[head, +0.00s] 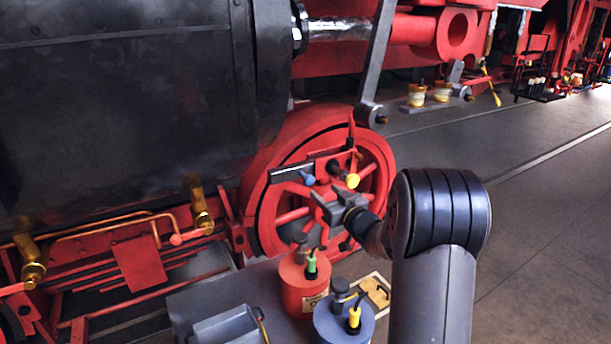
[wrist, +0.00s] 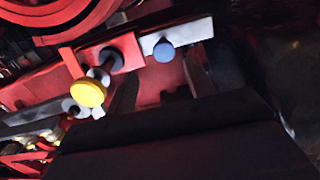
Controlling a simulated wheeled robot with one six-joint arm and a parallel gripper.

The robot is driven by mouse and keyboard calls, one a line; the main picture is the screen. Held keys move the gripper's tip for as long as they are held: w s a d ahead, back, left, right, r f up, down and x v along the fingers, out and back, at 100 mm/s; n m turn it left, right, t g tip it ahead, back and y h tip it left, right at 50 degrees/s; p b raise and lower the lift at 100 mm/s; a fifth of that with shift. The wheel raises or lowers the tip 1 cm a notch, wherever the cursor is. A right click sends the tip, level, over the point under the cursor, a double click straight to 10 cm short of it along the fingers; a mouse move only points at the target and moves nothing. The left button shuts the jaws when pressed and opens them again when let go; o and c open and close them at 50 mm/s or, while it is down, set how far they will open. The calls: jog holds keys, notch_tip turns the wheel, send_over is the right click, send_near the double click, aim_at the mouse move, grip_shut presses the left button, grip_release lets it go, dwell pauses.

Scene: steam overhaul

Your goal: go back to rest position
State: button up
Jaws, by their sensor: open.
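My gripper (head: 328,203) is open and appears empty, in front of the red spoked wheel (head: 376,158) in the head view. Just above it are a yellow knob (head: 352,181) and a blue knob (head: 308,179) on a dark bar with red parts. In the wrist view the yellow knob (wrist: 88,93) is at the left and the blue knob (wrist: 164,51) is at upper middle. A dark shape, probably my gripper, fills the lower part of that view. Its fingertips are not clear there.
Below my gripper, a grey surface (head: 200,299) bears a red can (head: 303,285), a blue-grey can (head: 343,322), a grey tray (head: 226,328) and a framed yellow piece (head: 377,291). The locomotive's black cylinder block (head: 120,100) stands at the left. The floor (head: 550,215) at right is clear.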

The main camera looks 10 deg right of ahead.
aim_at(307, 183)
jog(key=p+x, duration=0.3)
jog(key=x, duration=0.7)
jog(key=shift+w+a, duration=0.2)
jog(key=shift+w, duration=0.1)
jog(key=shift+s+a+f, duration=0.1)
jog(key=shift+s+a, duration=0.15)
jog(key=shift+a, duration=0.45)
jog(key=shift+s, duration=0.1)
